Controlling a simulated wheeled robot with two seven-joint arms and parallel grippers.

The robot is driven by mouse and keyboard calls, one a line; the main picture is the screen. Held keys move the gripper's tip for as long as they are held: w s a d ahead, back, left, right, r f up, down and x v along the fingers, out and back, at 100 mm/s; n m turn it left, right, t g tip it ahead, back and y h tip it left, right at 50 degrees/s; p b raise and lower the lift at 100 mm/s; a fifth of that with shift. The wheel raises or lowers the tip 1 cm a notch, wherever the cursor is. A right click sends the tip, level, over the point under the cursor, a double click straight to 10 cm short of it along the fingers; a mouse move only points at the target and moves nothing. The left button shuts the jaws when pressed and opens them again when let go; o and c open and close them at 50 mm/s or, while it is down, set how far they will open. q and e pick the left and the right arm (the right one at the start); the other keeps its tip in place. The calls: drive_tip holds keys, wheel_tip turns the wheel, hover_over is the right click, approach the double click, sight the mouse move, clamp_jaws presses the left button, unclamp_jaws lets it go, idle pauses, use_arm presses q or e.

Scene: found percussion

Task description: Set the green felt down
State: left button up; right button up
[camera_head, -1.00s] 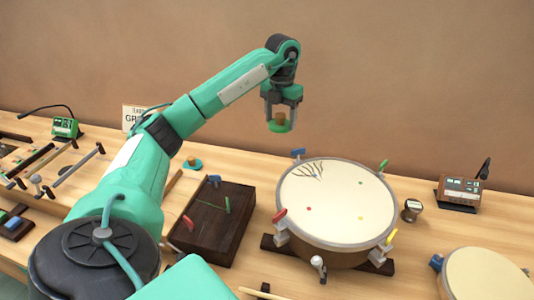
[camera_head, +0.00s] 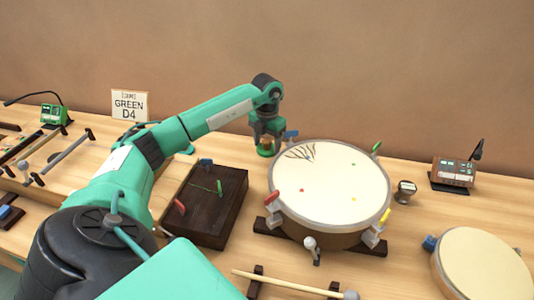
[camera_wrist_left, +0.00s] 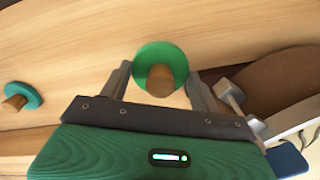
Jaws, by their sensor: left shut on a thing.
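My left gripper (camera_head: 266,145) is shut on the green felt (camera_head: 265,152), low over the table just behind the large drum's left rear edge. In the left wrist view the green felt (camera_wrist_left: 178,52) is a round disc with a brown wooden knob, between my two fingers (camera_wrist_left: 160,80). I cannot tell whether its underside touches the table. My right gripper is not in view.
The large drum (camera_head: 335,185) with coloured dots and clamps stands close by. A blue clamp (camera_head: 291,134) is just right of the gripper. A second teal felt (camera_wrist_left: 20,97) lies to the left in the wrist view. A dark wooden box (camera_head: 205,205) and a "GREEN D4" sign (camera_head: 130,104) are left.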

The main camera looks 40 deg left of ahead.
sight(267, 153)
use_arm(q)
wheel_tip(267, 153, down, 4)
drive_tip(key=shift+f, duration=0.25)
drive_tip(key=shift+r, duration=0.1)
drive_tip(key=o, duration=1)
wheel_tip(267, 153, up, 12)
idle(0.5)
